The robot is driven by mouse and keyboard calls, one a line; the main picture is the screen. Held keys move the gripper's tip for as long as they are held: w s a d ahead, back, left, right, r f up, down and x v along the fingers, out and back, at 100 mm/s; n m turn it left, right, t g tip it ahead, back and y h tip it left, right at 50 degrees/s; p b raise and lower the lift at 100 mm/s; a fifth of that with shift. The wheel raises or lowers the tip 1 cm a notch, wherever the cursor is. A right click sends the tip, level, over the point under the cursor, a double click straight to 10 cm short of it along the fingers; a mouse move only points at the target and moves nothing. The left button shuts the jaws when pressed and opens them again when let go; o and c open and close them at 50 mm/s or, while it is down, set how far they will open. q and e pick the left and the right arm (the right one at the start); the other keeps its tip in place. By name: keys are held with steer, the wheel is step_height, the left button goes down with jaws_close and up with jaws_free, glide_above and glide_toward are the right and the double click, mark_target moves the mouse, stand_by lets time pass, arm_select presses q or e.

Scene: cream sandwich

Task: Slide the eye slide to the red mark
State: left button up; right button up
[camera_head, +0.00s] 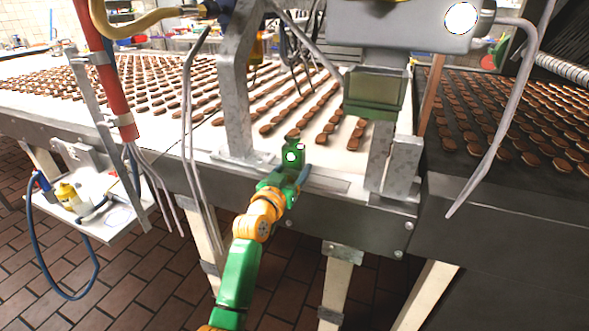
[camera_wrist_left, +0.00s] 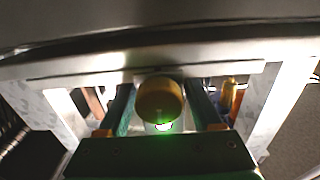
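My left gripper (camera_head: 292,160) is at the front edge of the conveyor, below the grey machine frame. In the left wrist view, its two dark green fingers (camera_wrist_left: 161,104) stand on either side of a round brass-coloured knob (camera_wrist_left: 160,98). I cannot tell whether they touch the knob. A pale part with a bright green light (camera_wrist_left: 163,126) shows below the knob; this may be the eye slide, but its outline is unclear. A green light also shows at the gripper in the head view. I cannot make out the red mark. My right gripper is not in view.
Rows of brown biscuits lie on the white conveyor (camera_head: 345,141) and on the dark conveyor (camera_head: 460,165) at right. A grey metal post (camera_head: 235,90) and a hanging rod (camera_head: 510,110) flank the gripper. A side shelf (camera_head: 105,222) holds a yellow bottle (camera_head: 68,197).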

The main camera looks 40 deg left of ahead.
arm_select(q)
steer(key=shift+o, duration=1)
steer(key=v, duration=0.7)
